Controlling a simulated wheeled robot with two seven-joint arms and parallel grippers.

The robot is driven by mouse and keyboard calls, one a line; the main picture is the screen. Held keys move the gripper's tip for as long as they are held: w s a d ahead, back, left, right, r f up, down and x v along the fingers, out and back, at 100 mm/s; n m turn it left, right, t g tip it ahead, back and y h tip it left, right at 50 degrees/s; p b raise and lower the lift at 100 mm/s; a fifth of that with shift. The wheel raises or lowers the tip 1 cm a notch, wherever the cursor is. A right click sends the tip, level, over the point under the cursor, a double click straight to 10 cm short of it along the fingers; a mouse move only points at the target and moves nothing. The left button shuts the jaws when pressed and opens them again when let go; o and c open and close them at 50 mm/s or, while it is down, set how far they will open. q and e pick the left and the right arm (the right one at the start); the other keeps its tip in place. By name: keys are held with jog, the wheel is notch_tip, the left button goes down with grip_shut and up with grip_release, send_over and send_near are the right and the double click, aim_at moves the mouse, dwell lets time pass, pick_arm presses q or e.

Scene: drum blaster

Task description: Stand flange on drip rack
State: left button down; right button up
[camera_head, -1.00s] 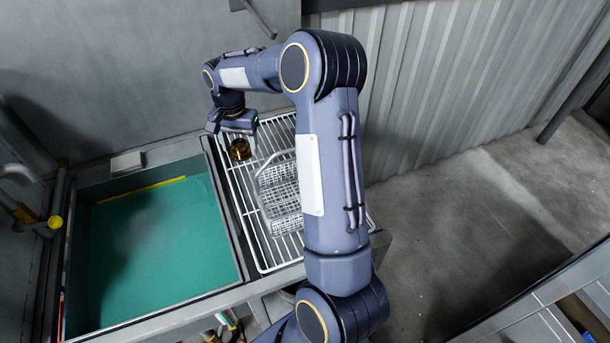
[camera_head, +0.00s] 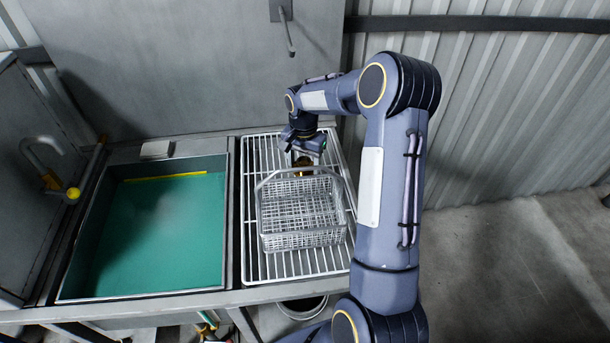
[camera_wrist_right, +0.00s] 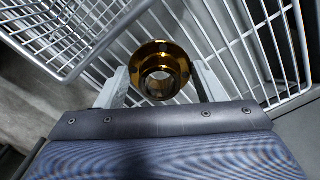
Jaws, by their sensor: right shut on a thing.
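The flange (camera_head: 302,163) is a small, shiny amber-brown ring piece with a hub. In the right wrist view the flange (camera_wrist_right: 160,62) sits between the two pale fingers of my right gripper (camera_wrist_right: 160,88), its round opening facing the camera. My right gripper (camera_head: 303,155) is shut on it at the far part of the drip rack (camera_head: 258,255), a white wire rack right of the basin. Whether the flange touches the rack wires cannot be told. My left gripper is not in view.
A grey wire basket (camera_head: 300,212) with a raised handle stands on the rack, just nearer than the flange. A wall (camera_head: 190,60) rises behind the rack.

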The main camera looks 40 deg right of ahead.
aim_at(304, 173)
jog(key=shift+d+f, duration=0.1)
jog(key=shift+f, duration=0.5)
notch_tip(304, 173, down, 3)
jog(key=shift+f+p, duration=0.1)
jog(key=shift+p, duration=0.35)
jog(key=shift+f, duration=0.25)
jog(key=o, duration=1.2)
jog(key=shift+o, duration=0.2)
